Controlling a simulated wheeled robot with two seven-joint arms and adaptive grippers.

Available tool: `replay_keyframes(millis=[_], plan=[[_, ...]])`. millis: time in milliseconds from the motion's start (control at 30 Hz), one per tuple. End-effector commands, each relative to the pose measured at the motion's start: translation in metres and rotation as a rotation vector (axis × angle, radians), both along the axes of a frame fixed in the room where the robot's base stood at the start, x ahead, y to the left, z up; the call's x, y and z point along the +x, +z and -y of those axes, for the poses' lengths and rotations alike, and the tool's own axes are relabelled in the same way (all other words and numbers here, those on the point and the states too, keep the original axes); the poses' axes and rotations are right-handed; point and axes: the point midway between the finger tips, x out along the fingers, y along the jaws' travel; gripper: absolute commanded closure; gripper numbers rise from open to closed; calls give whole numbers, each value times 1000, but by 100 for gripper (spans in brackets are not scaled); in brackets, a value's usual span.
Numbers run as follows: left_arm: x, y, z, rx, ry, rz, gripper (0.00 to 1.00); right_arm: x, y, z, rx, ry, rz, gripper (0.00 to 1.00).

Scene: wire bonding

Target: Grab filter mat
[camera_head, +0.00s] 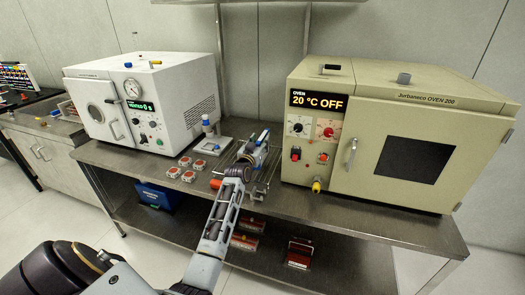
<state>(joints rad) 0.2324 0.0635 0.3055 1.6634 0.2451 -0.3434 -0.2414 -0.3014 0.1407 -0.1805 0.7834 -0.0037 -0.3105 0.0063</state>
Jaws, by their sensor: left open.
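I cannot make out a filter mat for certain. My left gripper (260,142) reaches over the back of the metal bench, between the white machine and the beige oven. Its jaws are open, but the fingertips are small and hard to separate from what lies behind them. A wire rack (262,186) lies on the bench under and beside the gripper, partly hidden by my arm. I cannot tell whether the gripper touches anything. My right gripper is not in view.
The white machine (160,100) stands left on the metal bench (340,203), the beige oven (455,130) right; its display reads 20 °C OFF. A small blue-and-white stand (210,140) and several red-and-white square pieces (187,174) are near my arm. A blue box (155,196) is below.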

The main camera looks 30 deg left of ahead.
Motion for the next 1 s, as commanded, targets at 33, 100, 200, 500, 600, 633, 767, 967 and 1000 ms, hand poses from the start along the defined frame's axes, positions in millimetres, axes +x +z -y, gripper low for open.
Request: replay_keyframes(millis=[33,100,200,500,600,633,767,967,1000], plan=[[0,0,0,0,0,0,55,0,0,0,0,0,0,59],[0,0,0,0,0,0,55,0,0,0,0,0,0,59],[0,0,0,0,0,0,55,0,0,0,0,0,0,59],[0,0,0,0,0,0,72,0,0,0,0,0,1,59],[0,0,0,0,0,0,85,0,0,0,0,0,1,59],[0,0,0,0,0,0,89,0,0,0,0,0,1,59],[0,0,0,0,0,0,100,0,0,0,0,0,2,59],[0,0,0,0,0,0,100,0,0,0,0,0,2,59],[0,0,0,0,0,0,100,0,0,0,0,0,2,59]])
